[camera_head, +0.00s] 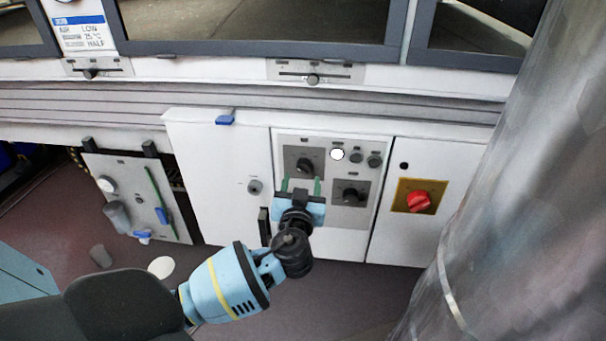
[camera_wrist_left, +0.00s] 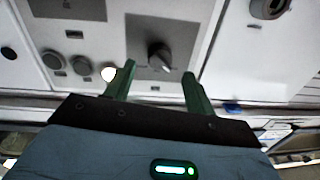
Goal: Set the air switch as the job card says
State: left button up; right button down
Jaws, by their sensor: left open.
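The job card (camera_head: 80,25) at the top left reads AIR LOW, 25 °C and HALF; part of its print is small. The control panel (camera_head: 285,222) carries an upper black rotary knob (camera_head: 305,165) on a grey plate and a lower black knob (camera_head: 350,195) on another. Their labels are too small to read, so I cannot tell which is the air switch. My left gripper (camera_head: 301,186) is open and empty just in front of and below the upper knob. In the left wrist view this knob (camera_wrist_left: 160,56) lies beyond and between the open green fingertips, apart from them. My right gripper is out of view.
A lit white lamp (camera_head: 337,154) and small round buttons (camera_head: 374,161) sit right of the upper knob. A red switch (camera_head: 419,202) on a yellow plate is on the right door. Sliders (camera_head: 312,79) line the ledge above. A grey column blocks the far right.

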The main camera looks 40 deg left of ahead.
aim_at(303, 172)
pick_arm(q)
jog(key=shift+x, duration=2.1)
jog(key=c, duration=1)
